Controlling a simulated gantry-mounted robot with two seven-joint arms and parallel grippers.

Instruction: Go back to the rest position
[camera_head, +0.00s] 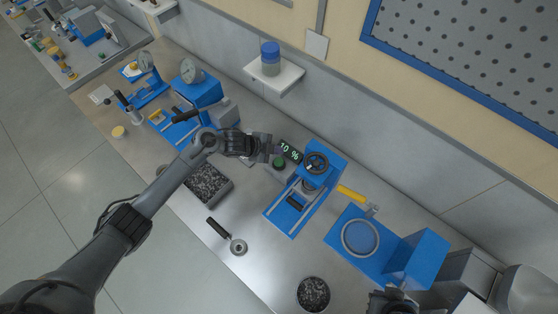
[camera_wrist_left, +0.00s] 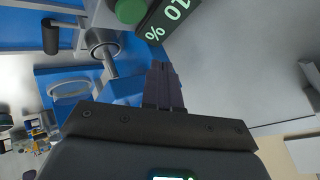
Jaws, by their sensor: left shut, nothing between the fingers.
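My left gripper (camera_head: 276,149) reaches in from the left over the bench. It is shut and empty, beside the display that reads 10 % (camera_head: 290,150) and the green button (camera_head: 279,163). In the left wrist view its closed fingers (camera_wrist_left: 164,88) point at the wall side, with the display (camera_wrist_left: 168,14) and green button (camera_wrist_left: 130,10) just beyond. I cannot tell whether the fingertips touch anything. My right gripper (camera_head: 392,302) shows only in part at the bottom edge; its fingers are not clear.
A blue press with a handwheel (camera_head: 316,163) stands right of the display. A tray of dark granules (camera_head: 226,197) lies under my left arm. A black-handled tool (camera_head: 218,228), a granule bowl (camera_head: 313,294) and a blue scale (camera_head: 340,238) sit nearer. A shelf (camera_head: 281,84) juts from the wall.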

